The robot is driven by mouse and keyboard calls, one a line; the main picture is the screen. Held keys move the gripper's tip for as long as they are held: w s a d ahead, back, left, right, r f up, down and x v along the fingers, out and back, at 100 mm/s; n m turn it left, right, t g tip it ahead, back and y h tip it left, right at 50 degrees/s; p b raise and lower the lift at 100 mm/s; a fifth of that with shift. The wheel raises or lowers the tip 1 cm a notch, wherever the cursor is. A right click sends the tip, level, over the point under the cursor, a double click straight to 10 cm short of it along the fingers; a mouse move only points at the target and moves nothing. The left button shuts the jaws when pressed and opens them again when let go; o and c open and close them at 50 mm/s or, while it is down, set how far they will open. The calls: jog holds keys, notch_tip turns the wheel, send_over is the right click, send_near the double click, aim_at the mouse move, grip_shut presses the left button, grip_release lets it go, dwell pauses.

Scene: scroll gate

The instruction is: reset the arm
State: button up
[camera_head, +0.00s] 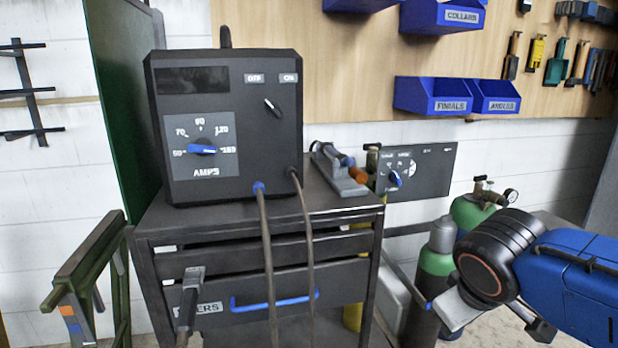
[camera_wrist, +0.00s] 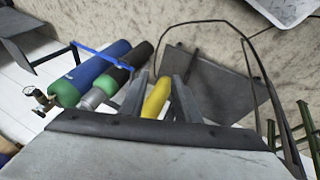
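My gripper shows in the wrist view (camera_wrist: 160,84), with its two grey fingers standing apart and a yellow cylinder (camera_wrist: 156,98) visible beyond the gap. I see nothing clamped between the fingers. In the head view my blue and black arm enters at the lower right. The grey and dark end parts of my arm point down there, in front of the gas cylinders, and the fingertips cannot be made out clearly. My arm is to the right of the welder cart and apart from it.
A black welding machine (camera_head: 226,100) with an amps dial stands on a dark drawer cart (camera_head: 340,200); two cables hang in front. Green-topped gas cylinders (camera_head: 436,262) stand right of it. A grey control panel (camera_head: 430,172) and blue bins (camera_head: 432,96) are on the wall.

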jog(key=s+d+f+m+y, duration=0.1)
jog(key=s+f+m+y, duration=0.1)
jog(key=s+f+m, duration=0.2)
jog(key=shift+s+d, duration=0.2)
jog(key=shift+s, duration=0.35)
